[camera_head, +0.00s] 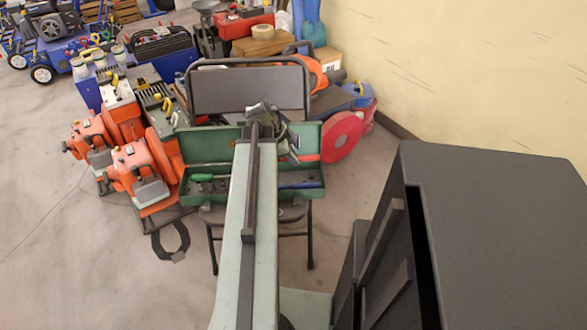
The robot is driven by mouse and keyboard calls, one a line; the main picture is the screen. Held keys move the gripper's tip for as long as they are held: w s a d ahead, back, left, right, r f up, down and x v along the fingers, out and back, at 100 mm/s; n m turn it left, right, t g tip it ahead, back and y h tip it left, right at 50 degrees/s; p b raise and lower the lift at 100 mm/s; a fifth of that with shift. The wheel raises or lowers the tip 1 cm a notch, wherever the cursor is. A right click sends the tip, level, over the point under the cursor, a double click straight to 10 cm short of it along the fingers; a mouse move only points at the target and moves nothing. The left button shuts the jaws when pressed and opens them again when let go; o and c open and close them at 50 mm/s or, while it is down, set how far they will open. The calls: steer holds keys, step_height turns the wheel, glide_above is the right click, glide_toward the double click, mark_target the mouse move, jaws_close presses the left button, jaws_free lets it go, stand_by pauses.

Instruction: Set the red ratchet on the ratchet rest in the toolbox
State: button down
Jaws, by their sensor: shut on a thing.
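The open green toolbox (309,196) sits on the seat of a black folding chair. My gripper (284,133) is over the toolbox's back right part, beyond the end of my arm. It is shut on what looks like the red ratchet (294,141), of which only a small red and dark part shows beside the jaws. My arm crosses the middle of the toolbox and hides that part. I cannot make out the ratchet rest. A few small tools (203,181) lie in the left compartment, and a blue item (300,184) lies at the right.
The chair's backrest (250,88) rises just behind the toolbox. Orange machines (141,170) crowd its left side. A red hose reel (342,137) stands at the right, near the pale wall (460,70). The floor at front left is clear.

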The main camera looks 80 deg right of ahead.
step_height(320, 180, down, 5)
steer(key=b, duration=0.5)
steer(key=shift+f, duration=0.2)
stand_by(1.0)
steer(key=shift+f+b, duration=0.4)
steer(key=shift+b, duration=0.15)
stand_by(0.3)
steer(key=c, duration=1.2)
jaws_free()
